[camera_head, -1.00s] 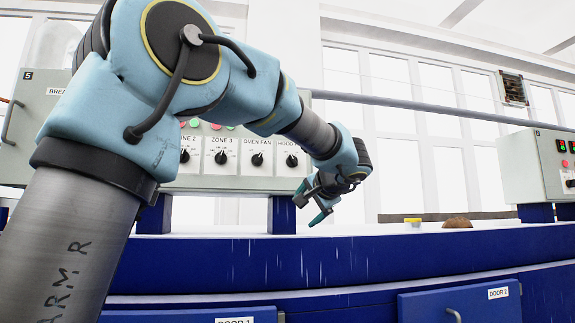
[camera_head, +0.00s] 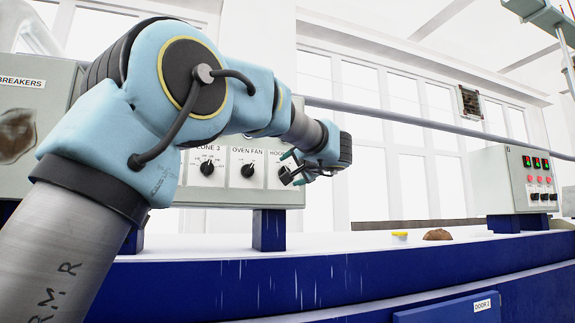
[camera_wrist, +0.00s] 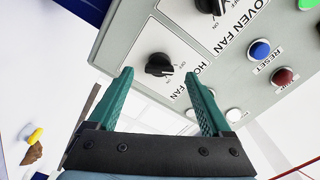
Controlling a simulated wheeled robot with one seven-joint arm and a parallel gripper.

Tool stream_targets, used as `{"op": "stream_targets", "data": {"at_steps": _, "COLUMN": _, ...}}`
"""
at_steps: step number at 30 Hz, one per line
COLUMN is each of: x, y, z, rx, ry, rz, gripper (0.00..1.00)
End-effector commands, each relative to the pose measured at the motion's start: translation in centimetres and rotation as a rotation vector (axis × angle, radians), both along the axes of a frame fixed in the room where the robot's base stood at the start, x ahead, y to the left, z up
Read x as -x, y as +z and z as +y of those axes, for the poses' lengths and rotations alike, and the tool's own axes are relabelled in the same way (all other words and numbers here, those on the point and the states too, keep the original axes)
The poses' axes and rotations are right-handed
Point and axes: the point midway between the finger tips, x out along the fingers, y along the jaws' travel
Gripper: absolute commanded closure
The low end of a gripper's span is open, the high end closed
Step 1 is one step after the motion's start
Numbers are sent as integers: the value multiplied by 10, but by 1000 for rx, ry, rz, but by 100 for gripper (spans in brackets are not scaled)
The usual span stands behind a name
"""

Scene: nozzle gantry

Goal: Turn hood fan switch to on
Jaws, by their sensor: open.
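The hood fan switch is a black rotary knob (camera_wrist: 159,65) on a white plate with a partly covered label reading "HO... FAN". In the wrist view it lies between and beyond the tips of my gripper (camera_wrist: 160,82), apart from them. My gripper's green fingers are spread and empty. In the head view my gripper (camera_head: 288,168) is in front of the right end of the panel (camera_head: 240,195), at the plate labelled "HOO...". The knob is mostly hidden there by the fingers.
The oven fan knob (camera_head: 247,170) is just left of the gripper. In the wrist view a blue reset button (camera_wrist: 260,50) and a red button (camera_wrist: 284,75) sit near the right finger. A yellow object (camera_head: 400,236) and a brown lump (camera_head: 437,234) lie on the white surface.

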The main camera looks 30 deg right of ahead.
Motion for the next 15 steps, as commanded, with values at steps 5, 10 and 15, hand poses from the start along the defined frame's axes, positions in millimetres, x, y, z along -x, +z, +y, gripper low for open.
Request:
{"op": "stream_targets", "data": {"at_steps": 5, "x": -22, "y": 2, "z": -3, "rx": -2, "ry": 0, "rz": 1, "gripper": 17}}
{"op": "stream_targets", "data": {"at_steps": 10, "x": -30, "y": 0, "z": -3, "rx": 0, "ry": 1, "rz": 0, "gripper": 17}}
{"op": "stream_targets", "data": {"at_steps": 15, "x": -30, "y": -1, "z": -3, "rx": 0, "ry": 0, "rz": 0, "gripper": 17}}
